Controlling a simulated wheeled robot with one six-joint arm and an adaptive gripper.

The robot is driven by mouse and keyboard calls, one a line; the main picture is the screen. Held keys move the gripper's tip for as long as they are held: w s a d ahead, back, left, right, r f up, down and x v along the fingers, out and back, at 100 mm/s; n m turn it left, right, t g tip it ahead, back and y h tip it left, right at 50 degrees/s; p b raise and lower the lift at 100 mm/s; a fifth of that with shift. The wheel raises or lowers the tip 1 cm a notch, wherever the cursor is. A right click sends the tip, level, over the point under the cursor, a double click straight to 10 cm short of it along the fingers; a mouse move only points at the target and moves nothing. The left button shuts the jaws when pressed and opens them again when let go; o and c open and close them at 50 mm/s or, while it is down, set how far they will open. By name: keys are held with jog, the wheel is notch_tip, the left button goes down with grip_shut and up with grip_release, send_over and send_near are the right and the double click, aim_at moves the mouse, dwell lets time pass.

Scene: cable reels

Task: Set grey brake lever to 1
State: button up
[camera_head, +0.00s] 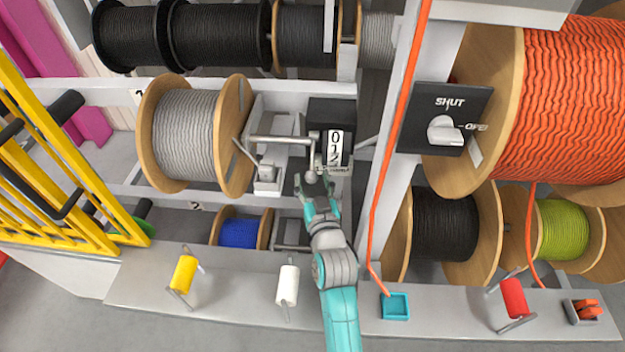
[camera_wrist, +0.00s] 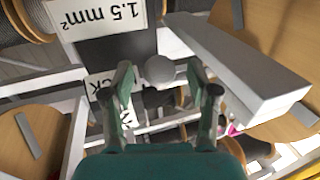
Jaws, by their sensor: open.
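The grey brake lever (camera_head: 312,158) ends in a round grey knob and hangs beside a black box (camera_head: 318,113). A white scale (camera_head: 334,146) with 0, 1 and 2 from top to bottom is on that box. The knob is low, near the bottom end of the scale; its exact setting is hard to tell. My gripper (camera_head: 316,188) is open just below and in front of the knob. In the wrist view, the round knob (camera_wrist: 160,69) shows between and slightly beyond the open fingertips (camera_wrist: 160,82). No contact is clear.
A grey cable reel (camera_head: 187,135) stands left of the lever, with a metal bracket (camera_head: 267,178) between. A post with an orange cable (camera_head: 395,150) and a SHUT/OPEN switch (camera_head: 445,130) are to the right. A shelf with small spools (camera_head: 288,285) is below.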

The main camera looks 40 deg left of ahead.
jog(key=shift+w+a, duration=0.1)
jog(key=shift+c, duration=0.2)
grip_shut()
